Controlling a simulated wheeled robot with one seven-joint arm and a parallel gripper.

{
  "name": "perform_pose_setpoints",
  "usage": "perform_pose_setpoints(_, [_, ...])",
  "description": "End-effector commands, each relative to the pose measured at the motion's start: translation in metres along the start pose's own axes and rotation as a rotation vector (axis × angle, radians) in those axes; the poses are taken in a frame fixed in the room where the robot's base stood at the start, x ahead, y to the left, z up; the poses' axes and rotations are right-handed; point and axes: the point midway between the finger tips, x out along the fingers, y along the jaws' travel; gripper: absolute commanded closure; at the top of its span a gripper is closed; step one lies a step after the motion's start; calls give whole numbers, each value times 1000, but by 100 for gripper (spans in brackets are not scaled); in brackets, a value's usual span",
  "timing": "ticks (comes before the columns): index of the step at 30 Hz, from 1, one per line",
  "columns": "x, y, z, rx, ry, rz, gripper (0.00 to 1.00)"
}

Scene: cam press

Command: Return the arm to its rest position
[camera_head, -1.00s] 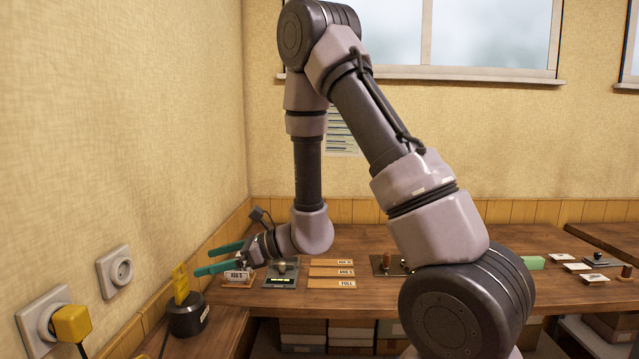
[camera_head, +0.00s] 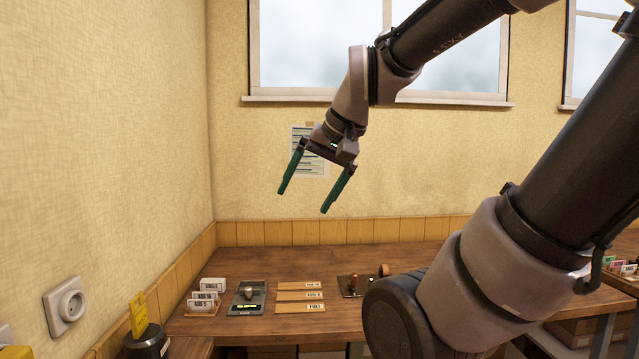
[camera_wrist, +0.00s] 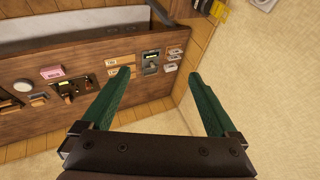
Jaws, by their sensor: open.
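My gripper (camera_head: 308,197) is raised well above the workbench, in front of the back wall and window. Its two green fingers are spread apart and point down. Nothing is between them. In the wrist view my gripper (camera_wrist: 158,82) also shows open and empty, with the bench seen beyond it. My arm reaches in from the right side of the head view, and its lower links hide part of the bench.
The wooden bench (camera_head: 235,258) holds a rack of white cards (camera_head: 203,304), a grey device (camera_head: 247,298), labelled wooden strips (camera_head: 300,296) and a dark plate with knobs (camera_head: 352,285). A black holder with a yellow tag (camera_head: 146,341) stands front left. The air around my gripper is clear.

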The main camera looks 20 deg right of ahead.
Motion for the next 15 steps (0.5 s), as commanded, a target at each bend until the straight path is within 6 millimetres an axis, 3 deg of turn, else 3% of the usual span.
perform_pose_setpoints(4, [-18, 11, -9, -60, 103, 41, 6])
perform_pose_setpoints(15, [-20, 13, -11, -69, 115, 49, 6])
